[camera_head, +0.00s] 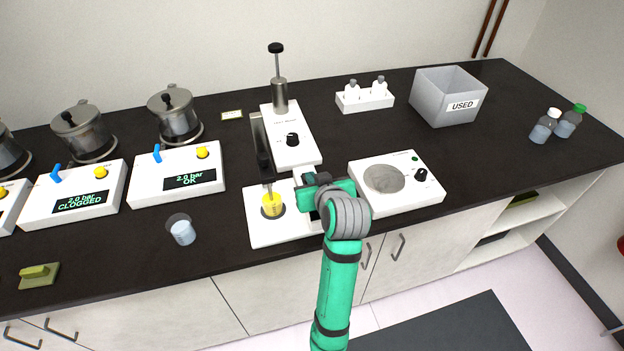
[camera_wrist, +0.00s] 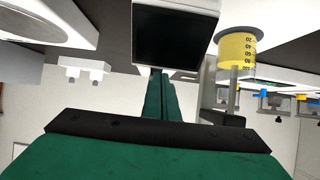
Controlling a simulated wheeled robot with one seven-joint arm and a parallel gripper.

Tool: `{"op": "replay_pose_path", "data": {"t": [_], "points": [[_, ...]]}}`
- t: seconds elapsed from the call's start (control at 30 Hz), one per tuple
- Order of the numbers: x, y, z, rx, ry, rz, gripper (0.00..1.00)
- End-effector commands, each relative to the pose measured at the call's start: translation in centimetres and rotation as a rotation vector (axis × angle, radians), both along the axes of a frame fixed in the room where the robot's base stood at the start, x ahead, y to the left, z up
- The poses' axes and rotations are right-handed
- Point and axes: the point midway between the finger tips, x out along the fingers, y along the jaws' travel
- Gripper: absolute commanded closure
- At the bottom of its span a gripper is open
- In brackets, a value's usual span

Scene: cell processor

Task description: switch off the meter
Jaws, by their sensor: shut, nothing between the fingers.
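A white box with a dark screen, which looks like the meter, shows in the wrist view (camera_wrist: 176,36); no reading is visible on the screen. In the head view my gripper and wrist mostly cover it. My gripper (camera_wrist: 157,73) is shut and empty, its fingertips at the screen's lower edge in the wrist view; I cannot tell whether they touch. In the head view my gripper (camera_head: 310,180) is over the right side of the white stand. Any switch on the meter is hidden or too small to make out.
A beaker of yellow liquid (camera_head: 271,206) stands under a rod just left of my gripper. A white unit with a black knob (camera_head: 292,147) is behind. A round-plate device (camera_head: 430,191) is close on the right. A clear beaker (camera_head: 181,232) stands at the left.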

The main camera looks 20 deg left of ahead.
Motion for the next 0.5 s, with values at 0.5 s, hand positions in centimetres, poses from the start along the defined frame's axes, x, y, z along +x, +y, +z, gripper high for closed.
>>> {"op": "replay_pose_path", "data": {"t": [0.5], "points": [[-3.6,-2.5,4.8,0.0,-0.002,-0.003,1.0]]}}
